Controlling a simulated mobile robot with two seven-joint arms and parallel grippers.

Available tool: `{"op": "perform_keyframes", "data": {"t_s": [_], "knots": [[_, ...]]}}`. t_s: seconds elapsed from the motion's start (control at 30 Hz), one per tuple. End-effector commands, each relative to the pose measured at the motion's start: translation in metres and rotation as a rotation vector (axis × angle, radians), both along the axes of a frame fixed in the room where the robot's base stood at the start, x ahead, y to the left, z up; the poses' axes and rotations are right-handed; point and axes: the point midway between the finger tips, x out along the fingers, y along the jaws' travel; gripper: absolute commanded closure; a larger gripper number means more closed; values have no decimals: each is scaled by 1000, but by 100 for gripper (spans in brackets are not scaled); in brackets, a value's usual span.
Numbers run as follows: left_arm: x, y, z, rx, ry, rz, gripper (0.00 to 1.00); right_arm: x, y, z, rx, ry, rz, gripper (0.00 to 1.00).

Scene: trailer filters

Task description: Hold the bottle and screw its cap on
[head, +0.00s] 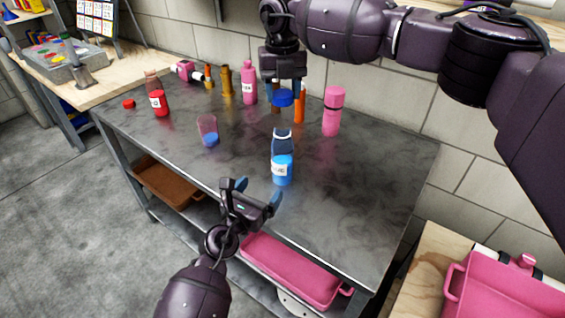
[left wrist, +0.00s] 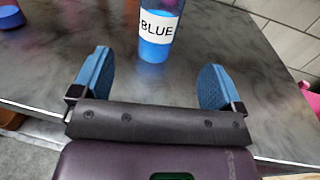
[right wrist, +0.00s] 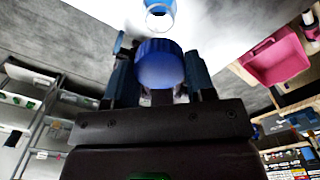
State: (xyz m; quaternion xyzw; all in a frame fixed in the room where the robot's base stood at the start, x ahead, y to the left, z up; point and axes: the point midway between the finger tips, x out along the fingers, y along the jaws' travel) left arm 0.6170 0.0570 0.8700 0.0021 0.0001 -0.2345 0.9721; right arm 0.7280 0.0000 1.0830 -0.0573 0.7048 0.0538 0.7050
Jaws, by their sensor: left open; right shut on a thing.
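The blue bottle (head: 282,168) stands upright and uncapped on the grey metal table, its BLUE label facing the front. It also shows in the left wrist view (left wrist: 157,27), beyond my left fingertips. My left gripper (head: 256,193) is open and empty at the table's front edge, just short of the bottle. My right gripper (head: 283,83) is shut on the blue cap (head: 282,98), above the table. The cap fills the gap between the fingers in the right wrist view (right wrist: 159,65). The open bottle mouth (right wrist: 158,17) shows beyond it, apart from the cap.
The right side of the tabletop is clear. A pink tray (head: 290,272) sits below.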

Motion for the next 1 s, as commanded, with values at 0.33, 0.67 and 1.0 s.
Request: {"op": "perform_keyframes", "data": {"t_s": [0.33,0.67,1.0], "knots": [[8,-4,0,-3,0,-1,7,0,0,0,0,0,0,72],[50,-25,1,-3,-1,-1,7,0,0,0,0,0,0,72],[89,-46,0,-1,0,-2,7,0,0,0,0,0,0,72]]}}
